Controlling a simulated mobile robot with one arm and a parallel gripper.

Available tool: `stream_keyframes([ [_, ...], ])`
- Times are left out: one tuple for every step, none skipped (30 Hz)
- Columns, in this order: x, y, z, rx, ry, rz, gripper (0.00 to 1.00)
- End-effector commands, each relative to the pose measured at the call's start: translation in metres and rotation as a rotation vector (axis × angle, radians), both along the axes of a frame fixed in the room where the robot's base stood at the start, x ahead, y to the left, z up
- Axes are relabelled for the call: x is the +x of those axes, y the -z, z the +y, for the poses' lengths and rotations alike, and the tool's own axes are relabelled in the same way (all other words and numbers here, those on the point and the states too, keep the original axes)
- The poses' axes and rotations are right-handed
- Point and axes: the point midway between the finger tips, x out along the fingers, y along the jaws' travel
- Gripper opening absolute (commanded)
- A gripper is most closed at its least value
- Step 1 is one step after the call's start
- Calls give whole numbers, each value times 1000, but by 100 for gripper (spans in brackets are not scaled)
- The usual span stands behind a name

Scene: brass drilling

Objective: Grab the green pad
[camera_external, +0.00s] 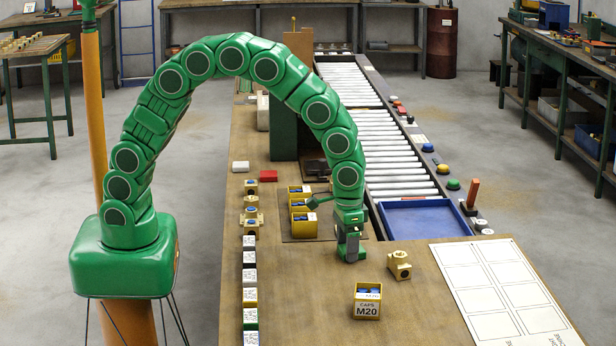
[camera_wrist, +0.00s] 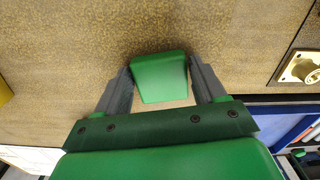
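The green pad (camera_wrist: 160,77) is a small block with rounded edges, seen in the wrist view between the two grey fingers of my gripper (camera_wrist: 160,72). A finger meets the pad on its left side and another on its right, with no clear gap. In the external view my gripper (camera_external: 350,250) points down, low over the brown workbench, and the pad cannot be made out clearly between the fingers. I cannot tell whether the pad still touches the bench.
A yellow M20 caps bin (camera_external: 367,300) and a brass fitting (camera_external: 399,265) stand close to my gripper. Several yellow bins (camera_external: 300,205) are behind it. A blue tray (camera_external: 425,218) and white marked sheet (camera_external: 505,290) are to the right.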

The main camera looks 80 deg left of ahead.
Motion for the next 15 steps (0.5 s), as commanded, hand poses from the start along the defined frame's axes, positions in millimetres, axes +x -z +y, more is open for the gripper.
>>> stream_keyframes([
  [0, 0, 0, 0, 0, 0, 61],
  [0, 0, 0, 0, 0, 0, 57],
  [0, 0, 0, 0, 0, 0, 51],
  [0, 0, 0, 0, 0, 0, 46],
  [0, 0, 0, 0, 0, 0, 42],
  [0, 0, 0, 0, 0, 0, 35],
  [0, 0, 0, 0, 0, 0, 32],
  [0, 0, 0, 0, 0, 0, 32],
  [0, 0, 0, 0, 0, 0, 32],
  [0, 0, 0, 0, 0, 0, 32],
  [0, 0, 0, 0, 0, 0, 32],
  [0, 0, 0, 0, 0, 0, 32],
  [0, 0, 0, 0, 0, 0, 32],
  [0, -1, 0, 0, 0, 0, 32],
  [0, -2, 0, 0, 0, 0, 32],
])
